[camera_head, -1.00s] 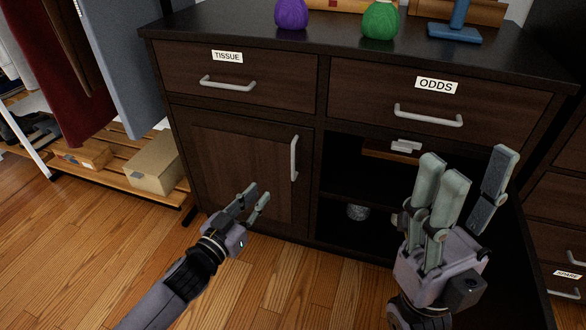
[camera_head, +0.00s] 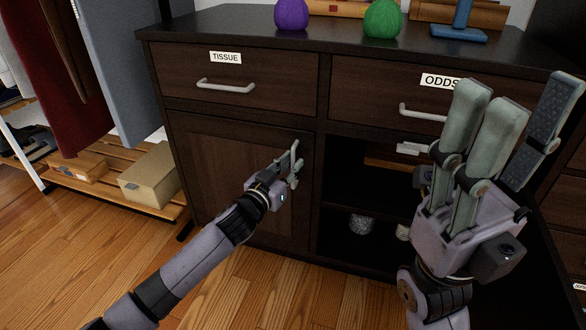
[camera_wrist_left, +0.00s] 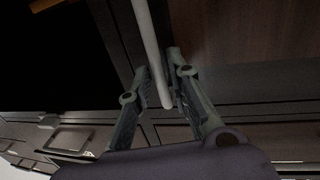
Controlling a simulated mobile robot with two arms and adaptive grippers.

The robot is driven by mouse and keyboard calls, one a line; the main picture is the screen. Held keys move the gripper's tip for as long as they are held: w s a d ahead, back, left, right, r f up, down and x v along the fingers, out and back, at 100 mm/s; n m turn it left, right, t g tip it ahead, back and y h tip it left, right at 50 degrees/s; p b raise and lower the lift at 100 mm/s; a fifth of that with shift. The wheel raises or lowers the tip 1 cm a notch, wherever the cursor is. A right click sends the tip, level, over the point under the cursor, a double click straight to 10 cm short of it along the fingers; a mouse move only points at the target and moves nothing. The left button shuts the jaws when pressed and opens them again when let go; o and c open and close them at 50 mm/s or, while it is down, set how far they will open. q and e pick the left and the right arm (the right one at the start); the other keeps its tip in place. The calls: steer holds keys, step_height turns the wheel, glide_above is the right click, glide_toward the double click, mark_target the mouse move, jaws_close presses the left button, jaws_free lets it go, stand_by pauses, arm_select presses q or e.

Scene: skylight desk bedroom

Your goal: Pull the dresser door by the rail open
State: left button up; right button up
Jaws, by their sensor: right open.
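The dresser's brown lower-left door (camera_head: 225,180) is shut, flush with its frame. Its rail (camera_head: 296,150) is a vertical grey bar near the door's right edge. My left gripper (camera_head: 291,164) is at the rail's lower half, partly hiding it. In the left wrist view the rail (camera_wrist_left: 150,45) passes between the two fingers of my left gripper (camera_wrist_left: 158,72). They stand on either side with a small gap, and no firm grip shows. My right gripper (camera_head: 520,105) is open and empty, raised in front of the dresser's right side.
Above are drawers labelled TISSUE (camera_head: 175,75) and ODDS (camera_head: 365,85). An open shelf compartment (camera_head: 340,190) lies right of the door. A box (camera_head: 150,178) sits on a low slatted rack at left. Wooden floor (camera_head: 270,290) in front is clear.

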arm_select(q)
steer(key=shift+w+d, duration=0.35)
steer(key=shift+w, duration=0.25)
steer(key=shift+c, duration=0.3)
jaws_close()
